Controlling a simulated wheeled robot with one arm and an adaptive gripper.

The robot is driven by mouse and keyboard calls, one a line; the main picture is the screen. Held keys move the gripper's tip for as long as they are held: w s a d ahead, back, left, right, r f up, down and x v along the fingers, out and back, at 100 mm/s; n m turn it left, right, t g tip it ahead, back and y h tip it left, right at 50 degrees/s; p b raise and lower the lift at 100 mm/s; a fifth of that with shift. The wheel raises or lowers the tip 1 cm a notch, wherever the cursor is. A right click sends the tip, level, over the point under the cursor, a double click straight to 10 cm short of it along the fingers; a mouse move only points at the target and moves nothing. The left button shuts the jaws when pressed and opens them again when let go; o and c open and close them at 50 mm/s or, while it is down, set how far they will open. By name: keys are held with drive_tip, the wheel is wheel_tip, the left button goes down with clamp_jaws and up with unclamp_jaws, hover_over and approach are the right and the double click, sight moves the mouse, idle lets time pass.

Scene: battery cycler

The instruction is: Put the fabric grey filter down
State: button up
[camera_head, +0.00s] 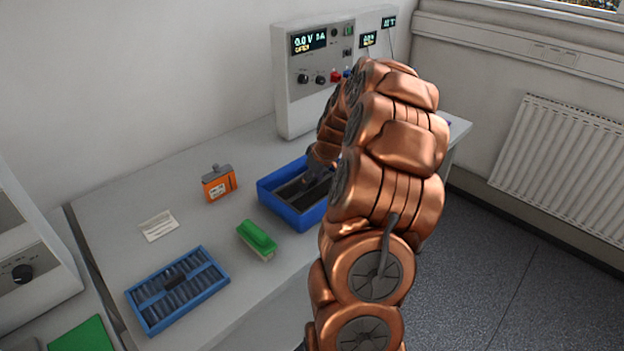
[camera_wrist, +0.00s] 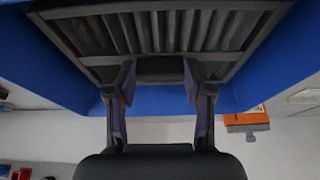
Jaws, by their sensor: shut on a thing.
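The grey filter (camera_wrist: 165,32), with dark pleats in a grey frame, lies within the blue bin (camera_wrist: 60,65) in the wrist view. My gripper (camera_wrist: 160,78) is shut on a small tab or block at the filter's near edge. In the head view my gripper (camera_head: 318,178) is over the right part of the blue bin (camera_head: 276,207), partly hidden by my arm. The filter shows there as a dark shape (camera_head: 297,188) inside the bin. I cannot tell whether it rests fully on the bin's floor.
A blue-framed ribbed tray (camera_head: 160,297), a green-topped brush (camera_head: 257,237), a paper label (camera_head: 158,225) and an orange device (camera_head: 218,184) lie on the bench (camera_head: 200,228). The cycler (camera_head: 307,92) stands behind the bin. Bench space left of the bin is partly clear.

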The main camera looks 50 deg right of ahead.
drive_tip(key=shift+f, duration=0.25)
drive_tip(key=o, duration=1.2)
drive_tip(key=shift+r, duration=0.1)
drive_tip(key=shift+c, duration=0.2)
